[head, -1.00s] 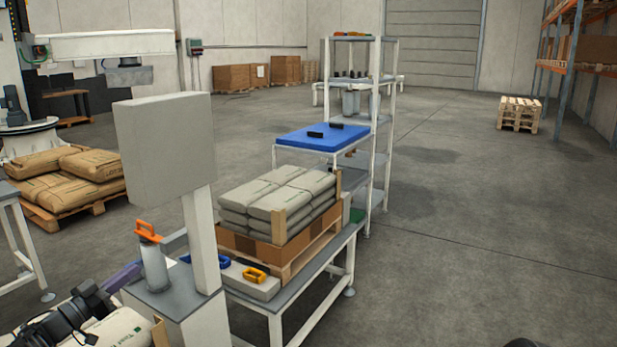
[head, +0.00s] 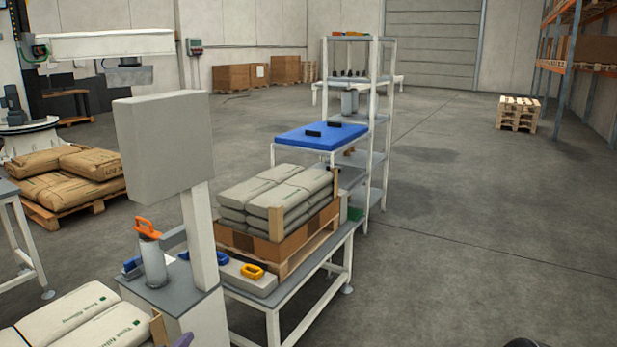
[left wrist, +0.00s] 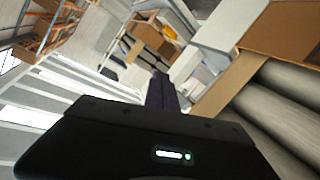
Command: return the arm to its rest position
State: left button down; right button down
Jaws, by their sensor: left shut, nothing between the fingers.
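My left gripper (head: 183,340) shows only as a small purple fingertip at the bottom edge of the head view, beside the near stack of pale bags (head: 85,318). In the left wrist view its dark purple fingers (left wrist: 161,92) are shut together with nothing between them. The rest of my left arm is out of the head view.
A grey panel on a post (head: 165,145) stands close by. An orange-topped bottle (head: 153,262) stands at its foot. Behind are a bench (head: 285,299) with stacked grey bags (head: 275,200) and a shelf rack (head: 376,140).

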pick_arm(q)
jog(key=s+d+f+g, duration=0.7)
jog(key=s+d+f, duration=0.8)
jog(key=s+d, duration=0.15)
jog(key=s+d+f+g, duration=0.1)
jog(key=s+d+g, duration=0.3)
jog(key=s, duration=1)
jog(key=s+d+f+m+g+h, duration=0.1)
jog(key=s+d+g, duration=0.3)
jog(key=s, duration=1)
jog(key=shift+s+d+f, duration=0.25)
jog(key=shift+d+f, duration=0.45)
jog(key=shift+d, duration=0.15)
